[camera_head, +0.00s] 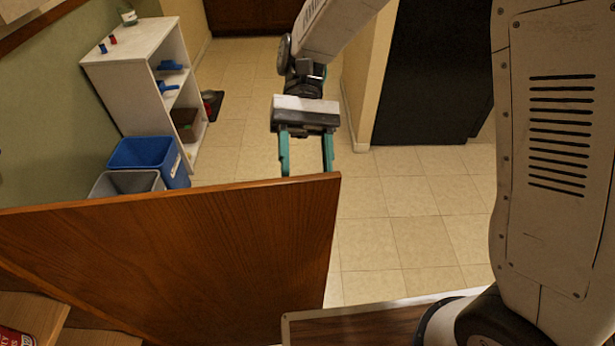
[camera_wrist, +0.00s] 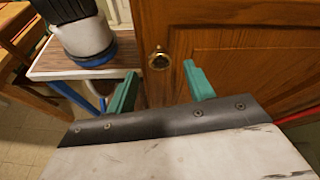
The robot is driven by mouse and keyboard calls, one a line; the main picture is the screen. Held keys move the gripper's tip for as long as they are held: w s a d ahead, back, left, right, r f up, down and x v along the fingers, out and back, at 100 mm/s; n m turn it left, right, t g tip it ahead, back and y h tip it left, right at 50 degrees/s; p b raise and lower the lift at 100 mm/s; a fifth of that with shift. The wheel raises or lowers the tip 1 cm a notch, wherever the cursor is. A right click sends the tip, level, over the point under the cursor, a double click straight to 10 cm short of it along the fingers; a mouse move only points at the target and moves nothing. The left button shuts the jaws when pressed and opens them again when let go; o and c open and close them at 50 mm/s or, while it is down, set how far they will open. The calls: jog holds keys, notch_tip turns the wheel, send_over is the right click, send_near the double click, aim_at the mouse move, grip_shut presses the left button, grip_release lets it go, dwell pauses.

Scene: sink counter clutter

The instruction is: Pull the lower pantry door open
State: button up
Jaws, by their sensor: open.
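The brown wooden pantry door (camera_head: 190,250) stands swung open across the lower left of the head view, its top edge toward me. In the wrist view its panelled face (camera_wrist: 250,60) carries a small round metal knob (camera_wrist: 158,60) near the free edge. My gripper (camera_head: 306,170) is at the far side of the door, near its free right end. Its teal fingers are spread, with the tips partly hidden behind the door's top edge. In the wrist view my gripper (camera_wrist: 160,84) is open, one finger to each side of the knob. I cannot tell whether it touches.
Pantry shelves (camera_head: 35,315) with a red can (camera_head: 15,337) show at bottom left. A blue bin (camera_head: 140,152), a grey bin (camera_head: 125,184) and a white shelf unit (camera_head: 130,65) stand beyond the door. Tiled floor (camera_head: 410,225) is clear to the right.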

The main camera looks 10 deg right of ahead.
jog(key=v, duration=0.3)
jog(key=shift+w+r, duration=0.1)
jog(key=shift+w, duration=0.15)
jog(key=s+d+r+t, duration=0.2)
jog(key=s+d+t, duration=0.2)
jog(key=d, duration=0.3)
jog(key=s+d+r+m+t, duration=0.1)
jog(key=s+d+r+t, duration=0.1)
jog(key=s+d+t, duration=0.2)
jog(key=s+d+r+m+t, duration=0.1)
jog(key=s+d+t, duration=0.4)
jog(key=d, duration=0.6)
jog(key=shift+d+r+t+h, duration=0.25)
jog(key=shift+r+t+h, duration=0.2)
jog(key=shift+t, duration=0.55)
